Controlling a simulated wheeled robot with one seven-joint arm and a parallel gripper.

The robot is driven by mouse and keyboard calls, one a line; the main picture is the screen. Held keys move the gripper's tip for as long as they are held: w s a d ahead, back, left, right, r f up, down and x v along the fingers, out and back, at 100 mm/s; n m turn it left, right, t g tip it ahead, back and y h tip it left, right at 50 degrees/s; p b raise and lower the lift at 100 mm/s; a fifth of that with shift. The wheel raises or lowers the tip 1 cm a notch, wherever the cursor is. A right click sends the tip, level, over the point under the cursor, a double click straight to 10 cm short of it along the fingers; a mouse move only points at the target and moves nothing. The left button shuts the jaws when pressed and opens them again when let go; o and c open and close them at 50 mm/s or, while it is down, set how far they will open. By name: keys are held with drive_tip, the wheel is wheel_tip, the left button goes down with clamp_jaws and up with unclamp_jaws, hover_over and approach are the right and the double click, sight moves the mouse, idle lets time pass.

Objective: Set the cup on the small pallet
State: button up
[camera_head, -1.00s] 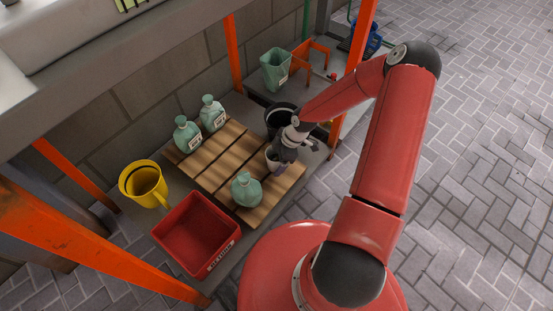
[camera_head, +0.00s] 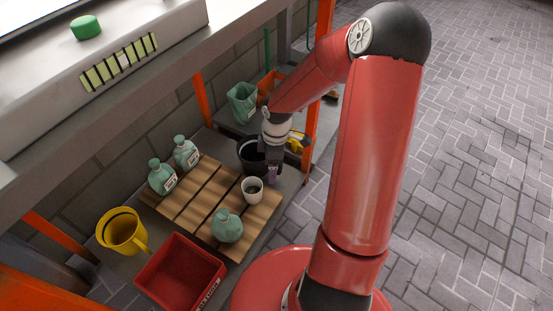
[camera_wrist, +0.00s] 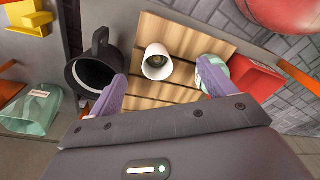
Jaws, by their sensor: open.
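The small white cup (camera_head: 252,190) stands upright on the slatted wooden pallet (camera_head: 187,204), near its right end. The wrist view shows the cup (camera_wrist: 157,62) from above on the pallet (camera_wrist: 196,40), with something dark in its bottom. My gripper (camera_head: 272,174) is up and to the right of the cup in the head view, beside the black mug. In the wrist view my gripper's purple fingers (camera_wrist: 163,88) are spread apart. The cup shows beyond them, with nothing held. The fingertips are partly hidden in the head view.
Teal bottles (camera_head: 162,176) stand on the pallet, one (camera_head: 227,225) in front of the cup. A black mug (camera_head: 251,155) is behind the cup. A yellow mug (camera_head: 122,232) and red crate (camera_head: 180,272) are at the left. Orange posts (camera_head: 320,95) frame the shelf.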

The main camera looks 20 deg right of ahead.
drive_tip(key=s+a+r+m+t, duration=0.2)
drive_tip(key=s+r+m, duration=0.4)
drive_tip(key=s+r, duration=0.3)
drive_tip(key=s+a+r+m+t+h, duration=0.1)
drive_tip(key=s+a+r+m+t, duration=0.2)
drive_tip(key=r, duration=1.4)
drive_tip(key=s+a+m, duration=0.1)
drive_tip(key=s+m, duration=0.3)
drive_tip(key=s, duration=0.2)
drive_tip(key=shift+s+t, duration=0.3)
drive_tip(key=shift+s, duration=0.05)
drive_tip(key=shift+r, duration=0.1)
wheel_tip(320, 180, up, 6)
drive_tip(key=p, duration=0.6)
